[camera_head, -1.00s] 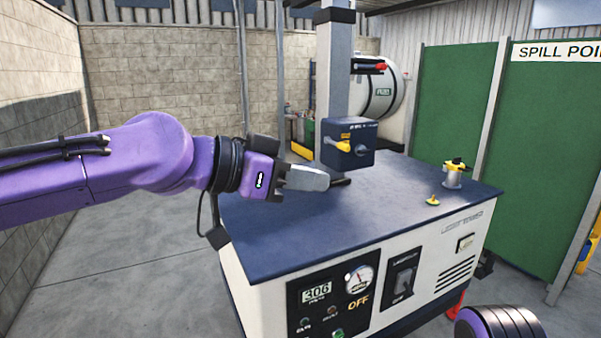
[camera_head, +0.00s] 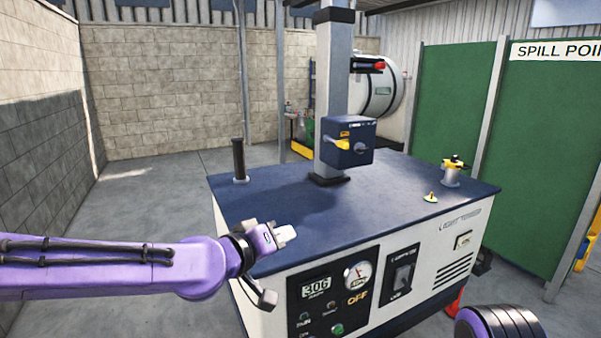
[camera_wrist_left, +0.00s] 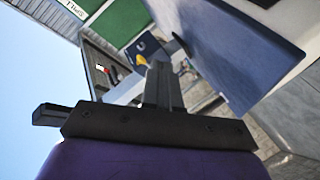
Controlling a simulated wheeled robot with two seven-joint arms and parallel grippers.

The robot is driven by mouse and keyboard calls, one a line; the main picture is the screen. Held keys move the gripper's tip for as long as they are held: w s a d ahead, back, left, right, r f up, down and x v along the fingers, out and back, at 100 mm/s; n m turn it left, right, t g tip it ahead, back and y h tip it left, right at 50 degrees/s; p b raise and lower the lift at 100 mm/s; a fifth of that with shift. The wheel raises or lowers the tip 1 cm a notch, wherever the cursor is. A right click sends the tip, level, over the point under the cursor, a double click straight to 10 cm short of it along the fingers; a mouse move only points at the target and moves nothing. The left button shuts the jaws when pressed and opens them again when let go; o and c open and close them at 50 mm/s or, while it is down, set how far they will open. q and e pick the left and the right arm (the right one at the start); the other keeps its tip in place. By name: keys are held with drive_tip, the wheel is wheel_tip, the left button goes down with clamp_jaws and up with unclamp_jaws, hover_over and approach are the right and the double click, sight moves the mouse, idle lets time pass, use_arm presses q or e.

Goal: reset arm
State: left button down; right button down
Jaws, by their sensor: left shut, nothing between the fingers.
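My left arm comes in from the left in the head view. The machine's blue top also shows there (camera_wrist_left: 235,50), to the right of the fingers. Part of my right arm shows at the bottom right of the head view; its gripper is out of the picture.
A grey post with a blue switch box (camera_head: 348,140) and yellow lever rises from the machine. A black upright handle (camera_head: 239,160) stands at the top's back left corner. Floor at left is clear.

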use_arm(q)
drive_tip(key=s+a+f+n+g+y, duration=0.1)
drive_tip(key=s+a+f+n+y, duration=0.2)
drive_tip(key=f, duration=0.7)
drive_tip(key=s+a+f+n+g+y, duration=0.15)
drive_tip(key=a+f, duration=0.35)
drive_tip(key=f, duration=0.5)
drive_tip(key=s+a+f+n+y, duration=0.2)
drive_tip(key=s+a+f+y, duration=0.15)
drive_tip(key=f, duration=0.65)
drive_tip(key=s+a+f+g+y, duration=0.1)
drive_tip(key=s+a+f+g, duration=0.1)
drive_tip(key=s+a+f, duration=0.3)
drive_tip(key=s+a+f+m+g+y, duration=0.1)
drive_tip(key=s+a+f, duration=0.4)
drive_tip(key=s, duration=0.9)
drive_tip(key=s+a+f+g+y, duration=0.2)
drive_tip(key=s+a+f+g, duration=0.1)
drive_tip(key=s+a+f, duration=0.2)
drive_tip(key=s+f, duration=0.2)
drive_tip(key=s, duration=0.2)
drive_tip(key=shift+s+g, duration=0.15)
drive_tip(key=shift+g, duration=0.2)
drive_tip(key=shift+f, duration=0.1)
